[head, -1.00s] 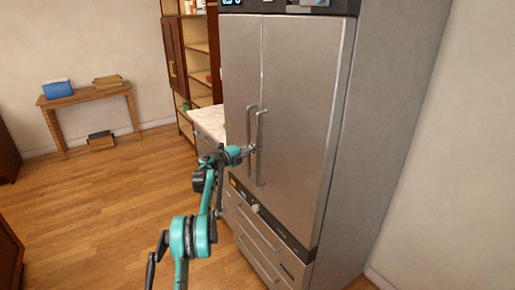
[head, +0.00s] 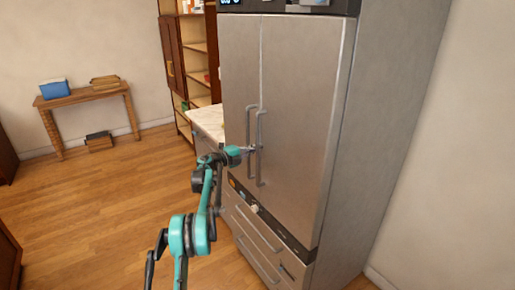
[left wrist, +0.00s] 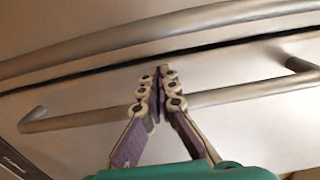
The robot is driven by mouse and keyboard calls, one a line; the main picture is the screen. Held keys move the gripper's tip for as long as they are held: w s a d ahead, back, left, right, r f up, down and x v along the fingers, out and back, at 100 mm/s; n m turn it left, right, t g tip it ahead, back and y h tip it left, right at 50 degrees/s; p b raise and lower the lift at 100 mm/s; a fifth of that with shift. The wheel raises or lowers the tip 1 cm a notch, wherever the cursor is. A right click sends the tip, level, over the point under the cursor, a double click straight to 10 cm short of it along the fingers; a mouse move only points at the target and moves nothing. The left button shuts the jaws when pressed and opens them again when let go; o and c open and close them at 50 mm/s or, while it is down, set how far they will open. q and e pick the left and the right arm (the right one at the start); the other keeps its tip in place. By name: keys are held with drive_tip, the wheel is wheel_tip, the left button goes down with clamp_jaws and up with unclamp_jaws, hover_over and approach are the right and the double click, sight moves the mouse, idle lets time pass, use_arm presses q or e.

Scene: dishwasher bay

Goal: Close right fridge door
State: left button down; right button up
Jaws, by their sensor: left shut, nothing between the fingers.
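The right fridge door (head: 303,110) is a tall steel panel, and it looks flush or almost flush beside the left door (head: 239,80). Each door has a vertical bar handle near the middle seam; the right door's handle (head: 258,165) stands right of the left door's handle (head: 248,125). My left gripper (head: 252,149) is at the handles, shut with nothing between its fingers. In the left wrist view its fingertips (left wrist: 158,80) are together in front of a handle bar (left wrist: 235,95), near the dark seam. Whether they touch it, I cannot tell. My right gripper does not show.
Drawers (head: 256,236) sit below the doors. A marble-topped counter (head: 208,122) stands left of the fridge, with an open bookshelf (head: 199,62) behind it. A wooden side table (head: 88,97) is at the far wall.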

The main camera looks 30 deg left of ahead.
use_arm(q)
drive_tip(key=v, duration=1.2)
drive_tip(key=d+r+n+t+y, duration=0.2)
drive_tip(key=d+r+n+y, duration=0.4)
drive_tip(key=r, duration=0.5)
drive_tip(key=d+r+n+t+y, duration=0.1)
drive_tip(key=d+r+n+y, duration=0.4)
drive_tip(key=d+r+n, duration=0.4)
drive_tip(key=s+d+f+n+g+h, duration=0.2)
drive_tip(key=s+d+f+g, duration=0.4)
drive_tip(key=s+d+f, duration=0.8)
drive_tip(key=s+d+f+n+g+h+b, duration=0.1)
drive_tip(key=s+d+f+n+g, duration=0.4)
drive_tip(key=s+d+f, duration=0.9)
drive_tip(key=s+d+g+h, duration=0.1)
drive_tip(key=s, duration=0.6)
drive_tip(key=shift+s+f+g+h, duration=0.3)
drive_tip(key=shift+d, duration=0.1)
